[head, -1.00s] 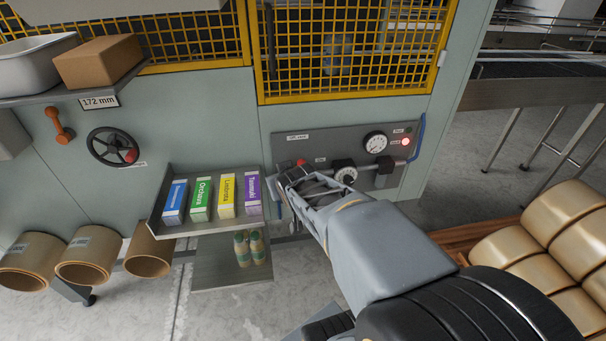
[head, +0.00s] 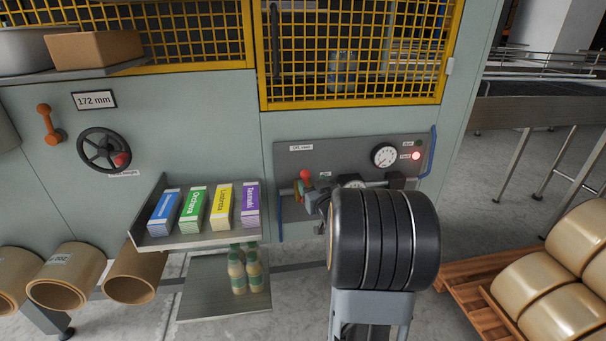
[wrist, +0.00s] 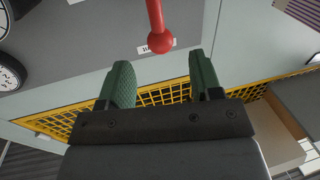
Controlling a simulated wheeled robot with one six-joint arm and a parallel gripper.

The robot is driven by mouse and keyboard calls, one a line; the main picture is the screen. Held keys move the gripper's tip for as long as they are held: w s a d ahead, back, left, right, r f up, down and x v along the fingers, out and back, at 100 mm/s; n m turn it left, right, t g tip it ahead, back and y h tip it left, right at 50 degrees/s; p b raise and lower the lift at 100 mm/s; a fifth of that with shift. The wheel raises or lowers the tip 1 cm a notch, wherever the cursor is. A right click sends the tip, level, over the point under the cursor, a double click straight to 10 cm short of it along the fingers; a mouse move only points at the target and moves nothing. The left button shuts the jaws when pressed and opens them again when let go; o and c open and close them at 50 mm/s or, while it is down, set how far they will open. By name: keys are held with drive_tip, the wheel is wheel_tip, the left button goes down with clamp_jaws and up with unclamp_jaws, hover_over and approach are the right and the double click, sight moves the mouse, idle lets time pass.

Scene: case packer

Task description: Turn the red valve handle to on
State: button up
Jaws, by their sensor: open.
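The red valve handle (head: 306,174) is on the grey panel, near its left end, with its red knob uppermost. In the wrist view the red handle (wrist: 156,18) comes down from the top edge and ends in a round knob. My gripper (wrist: 160,62) is open, with green pads on its two fingers. In the head view my arm hides most of the gripper.
The grey panel (head: 350,150) also bears a gauge (head: 384,156), a lit red lamp (head: 416,156) and a blue side handle (head: 434,150). A shelf (head: 150,243) of coloured boxes is left of the valve. Bottles (head: 237,273) stand below. A yellow mesh guard (head: 350,103) is above.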

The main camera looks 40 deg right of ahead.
sight(306, 175)
drive_tip(key=x, duration=0.8)
clamp_jaws()
idle(0.5)
